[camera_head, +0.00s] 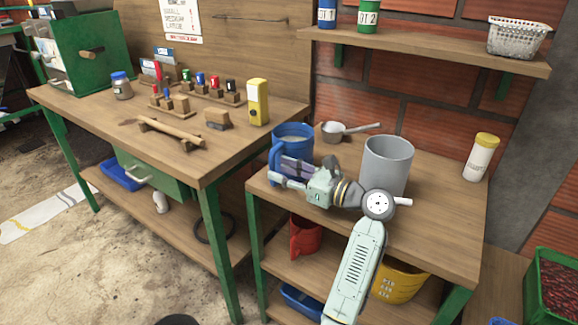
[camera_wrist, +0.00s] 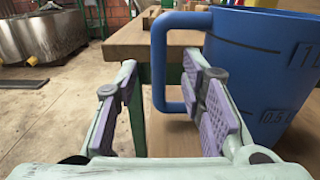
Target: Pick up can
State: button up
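A blue measuring jug (camera_head: 294,147), perhaps the can, stands upright at the left back of the lower wooden table. It holds something pale. My gripper (camera_head: 280,171) is in front of it, pointing left, and hides its lower part. In the wrist view my gripper (camera_wrist: 160,72) is open, with purple pads on both fingers. The jug (camera_wrist: 262,62) fills the right side there. Its handle shows between and behind the fingers, closest to the right finger. I cannot tell whether that finger touches it. Two lot-labelled tins, blue (camera_head: 327,14) and green (camera_head: 368,16), stand on the wall shelf.
A grey pot (camera_head: 387,163) stands right of the jug, close to my arm. A small saucepan (camera_head: 335,131) is behind. A white bottle with a yellow lid (camera_head: 481,157) stands at right. The workbench (camera_head: 105,112) at left holds tools.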

aim_at(273, 166)
jog(key=b+x, duration=0.2)
jog(key=x, duration=0.1)
jog(key=shift+w+a, duration=0.15)
jog(key=shift+a, duration=0.1)
jog(key=shift+r, duration=0.1)
jog(key=shift+c, duration=0.4)
grip_shut()
jog(key=shift+r, duration=0.15)
dwell(0.4)
